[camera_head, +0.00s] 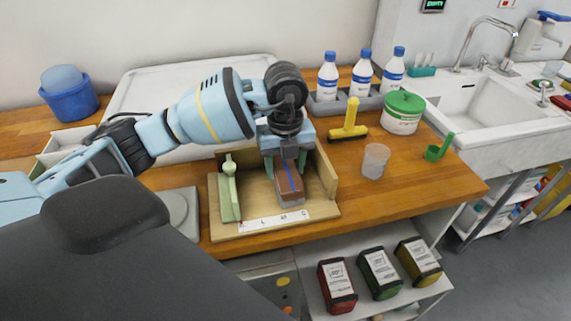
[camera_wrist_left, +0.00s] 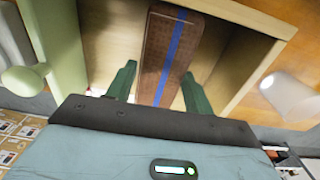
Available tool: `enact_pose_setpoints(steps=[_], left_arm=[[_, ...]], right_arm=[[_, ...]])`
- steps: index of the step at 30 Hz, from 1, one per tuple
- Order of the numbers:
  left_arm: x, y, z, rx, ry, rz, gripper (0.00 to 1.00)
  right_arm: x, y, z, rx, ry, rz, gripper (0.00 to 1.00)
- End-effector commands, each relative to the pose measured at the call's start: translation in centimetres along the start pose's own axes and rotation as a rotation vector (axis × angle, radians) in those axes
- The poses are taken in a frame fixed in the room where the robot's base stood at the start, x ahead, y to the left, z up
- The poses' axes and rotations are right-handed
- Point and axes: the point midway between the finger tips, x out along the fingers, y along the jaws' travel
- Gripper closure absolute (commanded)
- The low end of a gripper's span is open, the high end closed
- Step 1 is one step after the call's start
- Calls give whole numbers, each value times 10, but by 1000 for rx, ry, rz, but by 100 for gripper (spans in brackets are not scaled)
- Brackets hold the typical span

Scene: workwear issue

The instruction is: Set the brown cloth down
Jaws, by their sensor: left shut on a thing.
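The brown cloth (camera_head: 288,184) is a folded brown bundle with a blue stripe along it. It is inside a pale wooden fixture (camera_head: 325,208) on the counter, with a pale green upright part (camera_head: 228,195) at left and a wooden wall at right. My left gripper (camera_head: 286,165) points down over the fixture and is shut on the cloth. In the left wrist view, the cloth (camera_wrist_left: 165,45) lies between the two green fingers. I cannot tell whether its underside touches the fixture's floor. My right gripper is not in view.
A clear cup (camera_head: 375,161), yellow tool (camera_head: 349,120), green-lidded tub (camera_head: 402,113) and green scoop (camera_head: 438,148) stand right of the fixture. Several white bottles stand behind. A blue bucket (camera_head: 70,101) is at far left. The counter's front right is clear.

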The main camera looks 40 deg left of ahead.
Motion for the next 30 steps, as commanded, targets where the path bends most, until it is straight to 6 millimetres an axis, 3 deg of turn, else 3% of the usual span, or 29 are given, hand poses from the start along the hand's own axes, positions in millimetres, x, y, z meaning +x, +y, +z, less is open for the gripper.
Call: enact_pose_setpoints(steps=[10, 11, 15, 25, 30], left_arm=[[3, 0, 0, -1, -1, 0, 70], [2, 0, 0, -1, -1, -1, 44], [2, 0, 0, -1, -1, -1, 26], [-1, 0, 0, -1, -2, -2, 26], [-20, -1, 1, -1, -4, -5, 26]], right_arm=[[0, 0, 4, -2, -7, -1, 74], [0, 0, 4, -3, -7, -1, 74], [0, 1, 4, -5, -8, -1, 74], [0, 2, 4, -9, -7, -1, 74], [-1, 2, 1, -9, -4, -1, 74]])
